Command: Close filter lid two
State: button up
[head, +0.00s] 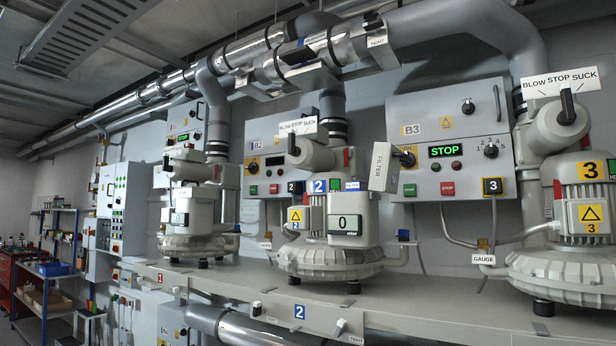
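Blower two (333,262) stands mid-frame on the long grey bench in the head view, marked with a blue 2 label and a display reading 0. A light grey lid lettered FILTER (383,167) sticks up and out at the right of its top, tilted and apart from the housing. It looks swung open; its hinge is not clear to me. A small blue FILTER label (352,185) is on the housing below and left of the lid. A red handle (346,158) shows beside the lid. My gripper is not in view.
Control box B3 (466,107) is behind the lid, its display reading STOP. Blower three (575,240) stands right and blower one (188,220) left. The bench (420,290) has bare room between blowers two and three. A GAUGE tag (483,259) and thin pipes are there.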

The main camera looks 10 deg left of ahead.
aim_at(387, 159)
jog(key=u, duration=0.25)
jog(key=i, duration=0.7)
jog(key=u, duration=0.15)
jog(key=k, duration=1.25)
jog(key=u, duration=0.7)
jog(key=i, duration=1.2)
jog(key=z, duration=0.55)
